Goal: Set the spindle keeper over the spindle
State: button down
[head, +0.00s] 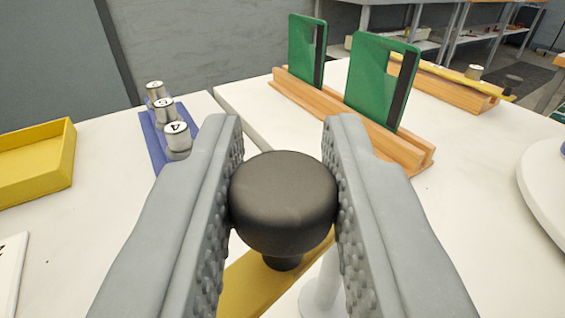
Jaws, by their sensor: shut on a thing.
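My gripper (284,190) is shut on a round black knob (284,197), with one ridged grey finger against each side. A short dark stem runs down from the knob to a yellow bar (258,284) below it. The bar may be part of the spindle keeper, but I cannot tell for sure. A pale post (322,292) stands beside the bar, close to the right finger. It may be the spindle, but its lower part is out of the picture. My fingers and the knob hide much of the area beneath.
Green plates (382,82) stand in a wooden rack (410,150) behind. A white round thing (545,180) is at right. White tabletop between is clear.

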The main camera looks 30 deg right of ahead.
jog(key=c, duration=1.2)
grip_release()
jog(key=v, duration=1.7)
jog(key=shift+s, duration=0.2)
